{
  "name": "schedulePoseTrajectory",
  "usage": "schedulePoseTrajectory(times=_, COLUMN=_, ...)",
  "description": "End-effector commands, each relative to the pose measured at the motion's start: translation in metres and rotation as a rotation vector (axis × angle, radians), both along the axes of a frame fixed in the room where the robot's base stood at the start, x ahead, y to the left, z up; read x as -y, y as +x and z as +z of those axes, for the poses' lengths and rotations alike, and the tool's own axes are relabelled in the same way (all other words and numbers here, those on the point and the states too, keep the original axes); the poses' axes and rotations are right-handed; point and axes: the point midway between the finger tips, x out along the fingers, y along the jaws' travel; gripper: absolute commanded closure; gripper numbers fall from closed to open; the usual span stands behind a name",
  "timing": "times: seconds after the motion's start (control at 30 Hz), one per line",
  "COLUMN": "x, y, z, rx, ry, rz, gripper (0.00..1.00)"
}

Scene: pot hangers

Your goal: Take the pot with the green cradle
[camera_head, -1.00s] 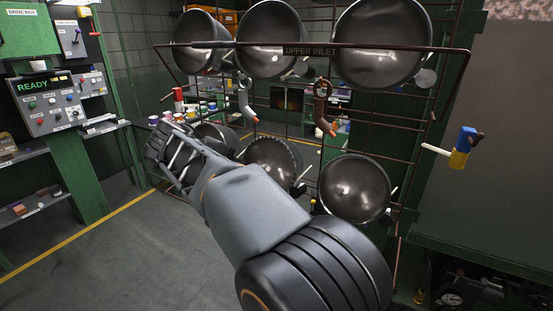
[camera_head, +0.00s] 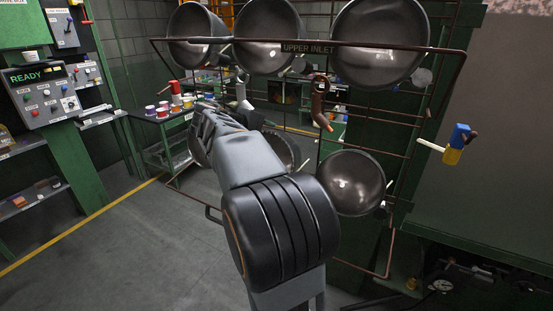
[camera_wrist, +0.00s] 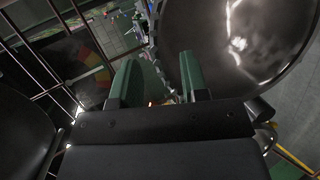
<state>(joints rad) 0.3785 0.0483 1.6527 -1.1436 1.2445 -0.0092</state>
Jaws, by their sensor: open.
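Several dark pots hang on a wire rack in the head view. The top row has a left pot (camera_head: 198,22), a middle pot (camera_head: 268,40) and a right pot (camera_head: 380,45). Below, a right pot (camera_head: 350,185) is clear, while a middle pot (camera_head: 287,150) is mostly behind my arm. I cannot tell which pot has a green cradle. My gripper (camera_wrist: 158,68) is open in the wrist view, with two green fingers apart. A large dark pot (camera_wrist: 240,45) is close at their right, and another dark rounded pot (camera_wrist: 18,130) is at the left. No pot is visibly held.
The rack (camera_head: 455,75) carries an "UPPER INLET" label. A brown hook (camera_head: 320,105) hangs at its middle, and a blue and yellow handle (camera_head: 459,146) sticks out at right. A control panel (camera_head: 45,95) and a table with colored cans (camera_head: 165,105) are at left. Floor at lower left is clear.

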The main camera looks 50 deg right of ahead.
Motion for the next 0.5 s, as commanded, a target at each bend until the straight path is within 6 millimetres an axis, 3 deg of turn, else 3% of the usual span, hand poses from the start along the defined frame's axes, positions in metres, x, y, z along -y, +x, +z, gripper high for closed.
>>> schedulePoseTrajectory(times=0.23, x=0.031, y=-0.002, z=-0.013, rx=-0.003, ry=0.001, rz=-0.003, gripper=0.59)
schedulePoseTrajectory(times=0.5, x=0.041, y=-0.002, z=-0.02, rx=0.0, ry=0.001, rz=-0.001, gripper=0.59)
